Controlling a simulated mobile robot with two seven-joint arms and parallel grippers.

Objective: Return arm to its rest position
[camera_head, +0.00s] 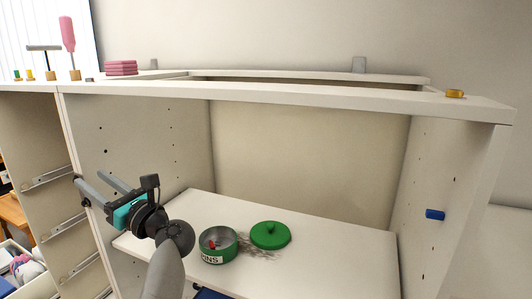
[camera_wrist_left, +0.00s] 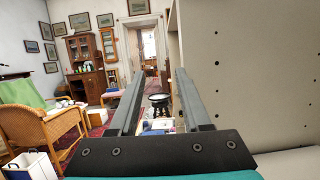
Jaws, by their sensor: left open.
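My left gripper (camera_head: 106,187) is at the left of the head view, in front of the white cabinet's left wall. In the left wrist view its two grey fingers (camera_wrist_left: 155,104) stand apart with nothing between them, pointing out toward the room. Its forearm comes up from the bottom, beside the shelf. A round green tin (camera_head: 217,245) with a white label and a small red thing inside stands open on the shelf, right of the arm. Its green lid (camera_head: 270,235) lies on the shelf to the right. My right gripper is in neither view.
The white shelf (camera_head: 330,262) is clear at right. Dark thin bits lie between tin and lid. A blue peg (camera_head: 435,214) sticks out of the right wall. Pink folded cloths (camera_head: 121,67) lie on top. A wooden armchair (camera_wrist_left: 60,125) and a cupboard (camera_wrist_left: 88,62) stand in the room beyond.

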